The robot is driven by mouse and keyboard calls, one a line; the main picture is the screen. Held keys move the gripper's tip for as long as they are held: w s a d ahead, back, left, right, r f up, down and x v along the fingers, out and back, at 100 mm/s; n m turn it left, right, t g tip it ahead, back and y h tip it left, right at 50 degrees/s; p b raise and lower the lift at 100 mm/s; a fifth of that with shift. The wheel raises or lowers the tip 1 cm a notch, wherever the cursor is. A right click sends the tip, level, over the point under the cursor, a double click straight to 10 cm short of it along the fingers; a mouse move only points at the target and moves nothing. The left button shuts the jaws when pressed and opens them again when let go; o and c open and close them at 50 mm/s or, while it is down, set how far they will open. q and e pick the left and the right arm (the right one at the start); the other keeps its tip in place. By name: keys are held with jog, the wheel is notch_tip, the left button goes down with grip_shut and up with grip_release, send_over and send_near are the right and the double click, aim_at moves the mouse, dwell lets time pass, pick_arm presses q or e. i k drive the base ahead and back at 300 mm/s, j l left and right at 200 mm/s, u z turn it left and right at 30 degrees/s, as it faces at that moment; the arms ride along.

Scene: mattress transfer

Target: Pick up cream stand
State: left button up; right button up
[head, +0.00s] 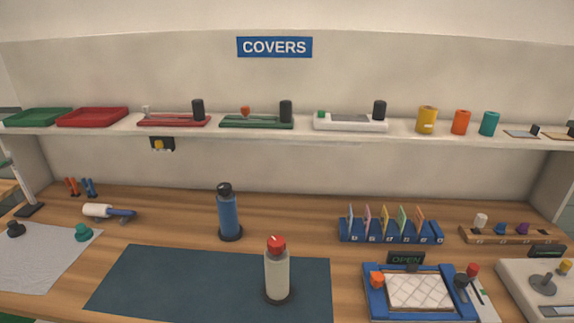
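A cream upright cylinder (277,275) with a red top and a dark round base stands near the front edge of the view. It appears to be the cream stand. It is at the right part of the dark blue mat (190,285). A similar blue cylinder (229,215) with a black top stands behind it and to the left, on the bare wood. Neither of my grippers shows in the head view.
A blue-framed device (374,308) with a quilted pad stands right of the cream cylinder. Behind it is a blue rack (390,234) of coloured cards. A white-headed roller (97,211) lies at left. A shelf (215,130) holding trays spans the back.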

aim_at(277, 291)
jog(key=j+z, duration=0.4)
jog(key=j, duration=0.15)
jog(key=k+j+z, duration=0.1)
jog(key=j+z, duration=0.25)
jog(key=j, duration=0.15)
jog(key=k+j+z, duration=0.15)
jog(key=j+z, duration=0.25)
jog(key=j, duration=0.15)
